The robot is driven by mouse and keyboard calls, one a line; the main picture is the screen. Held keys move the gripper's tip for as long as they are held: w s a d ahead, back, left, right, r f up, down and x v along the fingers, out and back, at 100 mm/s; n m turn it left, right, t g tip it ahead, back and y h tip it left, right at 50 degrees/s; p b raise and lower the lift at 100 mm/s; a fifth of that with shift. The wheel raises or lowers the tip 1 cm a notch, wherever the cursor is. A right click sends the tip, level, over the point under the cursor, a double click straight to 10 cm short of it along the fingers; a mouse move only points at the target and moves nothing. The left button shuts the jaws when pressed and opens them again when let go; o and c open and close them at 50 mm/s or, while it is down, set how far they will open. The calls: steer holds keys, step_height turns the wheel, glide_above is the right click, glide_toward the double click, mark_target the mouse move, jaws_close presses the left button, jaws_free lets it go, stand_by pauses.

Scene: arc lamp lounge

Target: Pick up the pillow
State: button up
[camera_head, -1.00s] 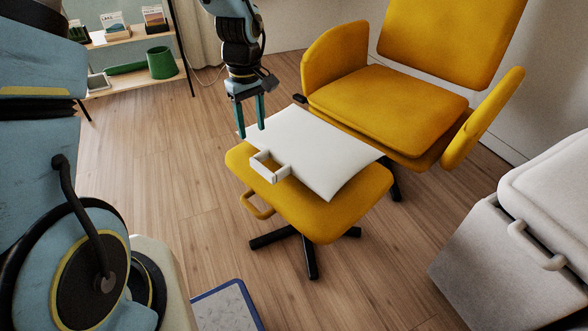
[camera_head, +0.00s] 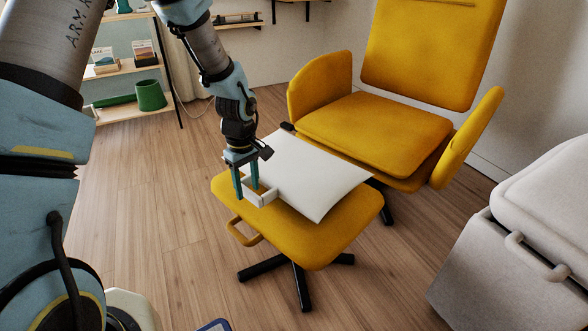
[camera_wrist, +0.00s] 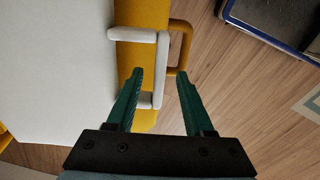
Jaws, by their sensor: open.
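The pillow (camera_head: 315,180) is white and flat and lies on the yellow footstool, with a white loop handle (camera_head: 263,198) at its near left edge. My gripper (camera_head: 246,191) points down at this handle, its two teal fingers apart. In the wrist view the pillow (camera_wrist: 50,75) fills the left side. There the outer bar of the handle (camera_wrist: 162,60) shows between the open fingers (camera_wrist: 160,74), the left finger on the loop's inner side and the right finger outside it. I cannot tell whether a finger touches the handle.
The yellow footstool (camera_head: 330,240) has its own yellow loop handle (camera_head: 240,234) just below the white one. A yellow armchair (camera_head: 375,130) stands behind. A light grey chest (camera_head: 480,265) is at right. A shelf with a green can (camera_head: 150,95) is at back left.

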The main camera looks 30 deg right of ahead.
step_height(320, 180, down, 2)
steer(key=shift+f, duration=0.1)
steer(key=shift+c, duration=0.4)
jaws_close()
stand_by(1.0)
